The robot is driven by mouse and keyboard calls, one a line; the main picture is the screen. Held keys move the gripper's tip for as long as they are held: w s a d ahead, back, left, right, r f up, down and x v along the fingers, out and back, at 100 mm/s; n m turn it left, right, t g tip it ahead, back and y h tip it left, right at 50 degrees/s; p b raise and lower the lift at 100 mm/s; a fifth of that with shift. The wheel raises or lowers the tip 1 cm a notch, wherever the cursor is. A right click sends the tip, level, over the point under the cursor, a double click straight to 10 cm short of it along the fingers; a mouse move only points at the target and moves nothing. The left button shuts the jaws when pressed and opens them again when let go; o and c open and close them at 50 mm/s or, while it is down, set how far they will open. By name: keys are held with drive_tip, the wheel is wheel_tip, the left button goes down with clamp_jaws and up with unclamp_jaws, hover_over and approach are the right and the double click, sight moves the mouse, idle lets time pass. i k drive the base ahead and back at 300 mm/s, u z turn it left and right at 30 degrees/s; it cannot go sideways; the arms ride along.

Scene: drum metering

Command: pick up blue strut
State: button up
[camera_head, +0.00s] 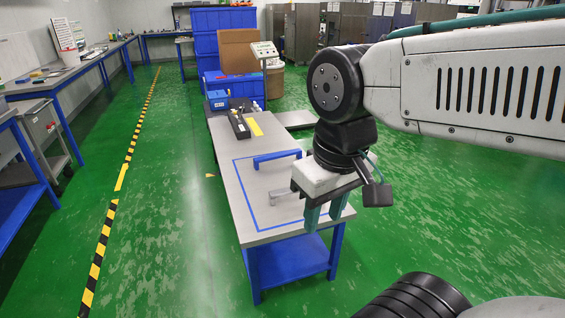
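The blue strut (277,158) is a short bar with bent-down ends. It lies at the far edge of the blue-outlined square on the table (228,165). My gripper (324,220) hangs fingers-down over the near right part of the table. It is nearer to the camera than the strut and apart from it. Its two teal fingers stand apart with nothing seen between them. How high the fingertips are above the table is hard to tell.
A grey bracket (284,194) lies inside the outlined square, partly behind my gripper. A dark tray (238,125), a yellow card (255,127) and a blue box (217,100) sit at the table's far end. A scale display (264,50) stands behind.

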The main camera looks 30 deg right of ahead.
sight(298, 152)
drive_tip(key=u, duration=0.2)
drive_tip(key=i, duration=1.45)
drive_tip(key=z, duration=0.7)
